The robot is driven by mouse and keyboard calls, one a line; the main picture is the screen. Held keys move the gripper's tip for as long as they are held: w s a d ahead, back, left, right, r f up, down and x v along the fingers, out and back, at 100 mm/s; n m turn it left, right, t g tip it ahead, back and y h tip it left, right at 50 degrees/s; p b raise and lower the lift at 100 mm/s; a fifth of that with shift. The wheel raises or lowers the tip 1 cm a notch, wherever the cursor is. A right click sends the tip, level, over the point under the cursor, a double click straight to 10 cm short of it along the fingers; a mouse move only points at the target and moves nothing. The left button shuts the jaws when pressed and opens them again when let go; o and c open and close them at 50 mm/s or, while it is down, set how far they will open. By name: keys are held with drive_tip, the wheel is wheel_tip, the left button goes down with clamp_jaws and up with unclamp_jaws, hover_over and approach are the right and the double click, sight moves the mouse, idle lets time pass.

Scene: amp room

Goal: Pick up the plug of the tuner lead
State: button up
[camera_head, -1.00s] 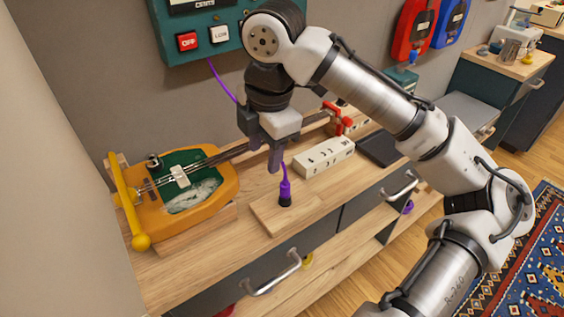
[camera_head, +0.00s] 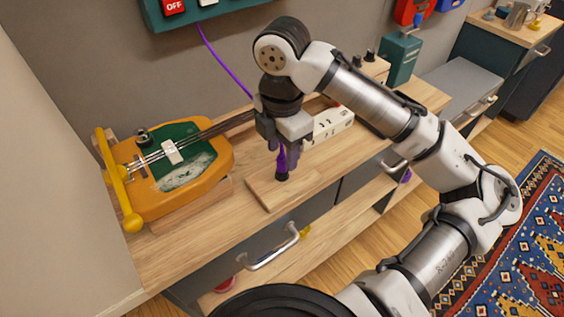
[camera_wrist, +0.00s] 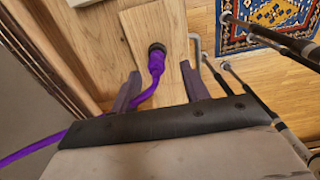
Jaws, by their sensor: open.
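The purple plug (camera_head: 282,171) of the lead stands upright, black end down, on a small wooden block (camera_head: 262,196) on the bench. In the wrist view the plug (camera_wrist: 156,62) shows in the gap between the two fingertips, its black end a little past them. My gripper (camera_head: 285,162) is open over the plug, one finger on either side; the wrist view also shows my gripper (camera_wrist: 160,70) with clear space beside the plug. The purple lead (camera_head: 226,66) hangs from the green wall box and passes behind my gripper.
A yellow-orange guitar-like instrument (camera_head: 218,160) lies on the bench at left, its neck running behind my gripper. A white socket strip (camera_head: 333,122) lies just right. A drawer handle (camera_head: 272,252) juts from the bench front. The green wall box (camera_head: 160,18) hangs above.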

sight(281, 155)
drive_tip(key=f, duration=0.4)
drive_tip(key=shift+w+f, duration=0.1)
drive_tip(key=shift+w, duration=0.1)
drive_tip(key=shift+a, duration=0.1)
drive_tip(key=shift+c, duration=0.4)
clamp_jaws()
